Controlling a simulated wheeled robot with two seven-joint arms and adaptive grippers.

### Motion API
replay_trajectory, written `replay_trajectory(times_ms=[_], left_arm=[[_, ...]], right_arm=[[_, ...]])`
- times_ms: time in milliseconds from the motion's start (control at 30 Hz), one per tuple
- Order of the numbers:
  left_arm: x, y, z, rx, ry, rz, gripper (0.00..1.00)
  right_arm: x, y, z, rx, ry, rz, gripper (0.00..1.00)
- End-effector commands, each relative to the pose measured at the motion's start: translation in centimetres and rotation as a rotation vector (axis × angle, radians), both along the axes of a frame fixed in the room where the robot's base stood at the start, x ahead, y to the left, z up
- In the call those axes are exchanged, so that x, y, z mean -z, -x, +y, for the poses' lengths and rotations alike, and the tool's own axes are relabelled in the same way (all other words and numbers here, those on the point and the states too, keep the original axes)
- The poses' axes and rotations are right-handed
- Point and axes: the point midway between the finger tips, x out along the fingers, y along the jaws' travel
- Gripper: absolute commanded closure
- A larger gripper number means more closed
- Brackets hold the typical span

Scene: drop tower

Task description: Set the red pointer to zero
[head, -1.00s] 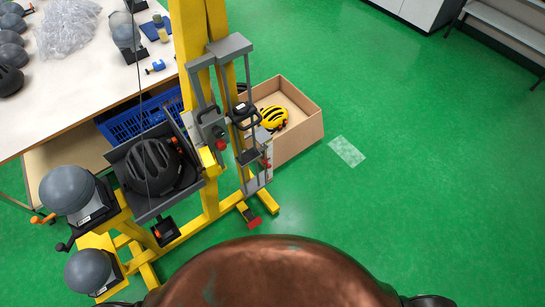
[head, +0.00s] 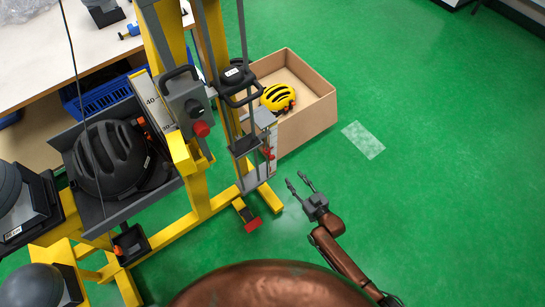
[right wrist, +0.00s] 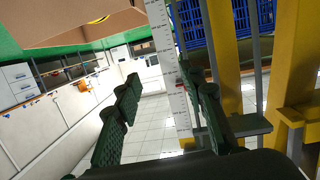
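A small red pointer (head: 268,153) sits on a white upright scale at the right side of the yellow drop tower. In the right wrist view the white scale (right wrist: 165,50) runs vertically between my fingers, with a small red mark at its right edge partly beside the right finger. My right gripper (head: 297,180) is open and empty, to the right of and a little below the pointer in the head view, apart from it. In the right wrist view its fingers (right wrist: 160,88) are spread. My left gripper is not in view. The exact scale reading is too small to tell.
The yellow tower (head: 199,190) carries a black helmet (head: 108,158) on a grey tray and a grey control box with a red knob (head: 200,129). A cardboard box (head: 305,123) with a yellow helmet stands behind the pointer.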

Motion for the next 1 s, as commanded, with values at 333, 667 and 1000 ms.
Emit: replay_trajectory(times_ms=[333, 667, 1000], left_arm=[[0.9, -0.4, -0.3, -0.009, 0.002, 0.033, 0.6], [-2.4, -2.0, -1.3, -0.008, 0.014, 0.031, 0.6], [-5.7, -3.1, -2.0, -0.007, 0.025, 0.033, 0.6]], right_arm=[[-4.3, -2.4, 5.7, -0.092, -0.113, -0.148, 0.63], [-4.4, -5.7, 8.1, -0.092, -0.117, -0.15, 0.63], [-4.4, -8.4, 10.0, -0.091, -0.115, -0.149, 0.63]])
